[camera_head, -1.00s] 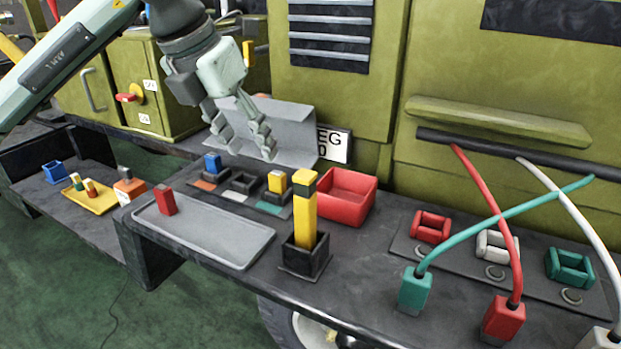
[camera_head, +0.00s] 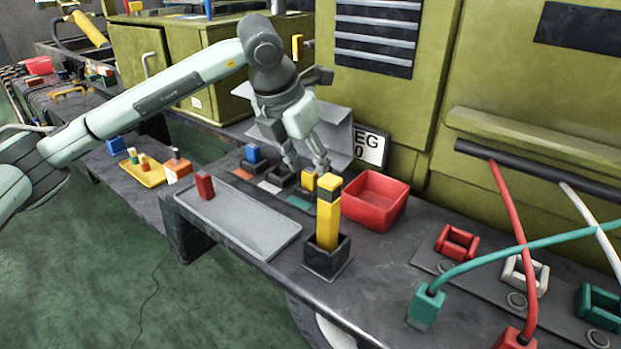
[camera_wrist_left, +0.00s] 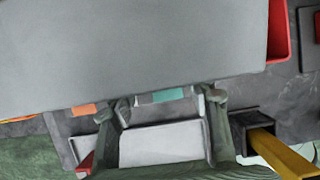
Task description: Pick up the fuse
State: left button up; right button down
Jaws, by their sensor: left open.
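A red fuse-like block (camera_head: 205,185) stands on the grey tray (camera_head: 245,222); its edge also shows in the left wrist view (camera_wrist_left: 86,165). Behind the tray is a row of dark sockets with coloured labels. A blue block (camera_head: 253,153) sits in the left socket and a yellow block (camera_head: 308,181) in the right one. The middle socket (camera_head: 285,176) looks empty. My left gripper (camera_head: 308,166) is open, fingers pointing down, just above and behind the yellow block. I cannot tell whether it touches. In the left wrist view the tray (camera_wrist_left: 160,145) shows between its fingers (camera_wrist_left: 160,108).
A red bin (camera_head: 376,200) is to the right. A grey bent panel (camera_head: 340,135) stands behind my gripper. Cables and coloured connectors fill the right side.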

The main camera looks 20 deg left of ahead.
pick_arm(q)
jog(key=shift+x, duration=0.9)
jog(key=shift+d, duration=0.1)
jog(key=shift+c, duration=0.3)
jog(key=shift+r, duration=0.1)
jog(key=c, duration=1)
jog(key=shift+o, duration=0.2)
